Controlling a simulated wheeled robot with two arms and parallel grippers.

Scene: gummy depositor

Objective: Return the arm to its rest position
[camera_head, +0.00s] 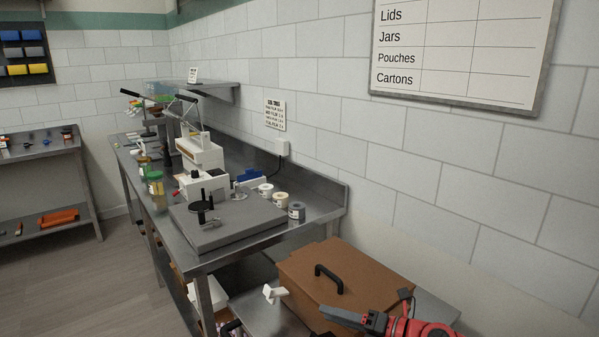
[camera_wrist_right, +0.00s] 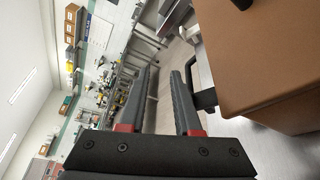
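My right gripper (camera_head: 330,314) is at the bottom of the head view, at the end of a red arm, in front of the brown box (camera_head: 340,262) with a black handle (camera_head: 328,278). In the right wrist view, the two dark fingers of this gripper (camera_wrist_right: 164,75) stand apart with nothing between them. The brown box (camera_wrist_right: 262,60) fills the right side of that view, and its black handle (camera_wrist_right: 207,98) shows beside the right finger; I cannot tell if they touch. I cannot make out my left gripper in either view.
A steel bench (camera_head: 325,208) carries a white machine (camera_head: 200,153), a grey slab (camera_head: 225,222) and several small jars (camera_head: 296,211). A white fitting (camera_head: 275,292) stands left of the box. A side shelf (camera_head: 40,150) is at the far left. The floor (camera_head: 105,285) there is clear.

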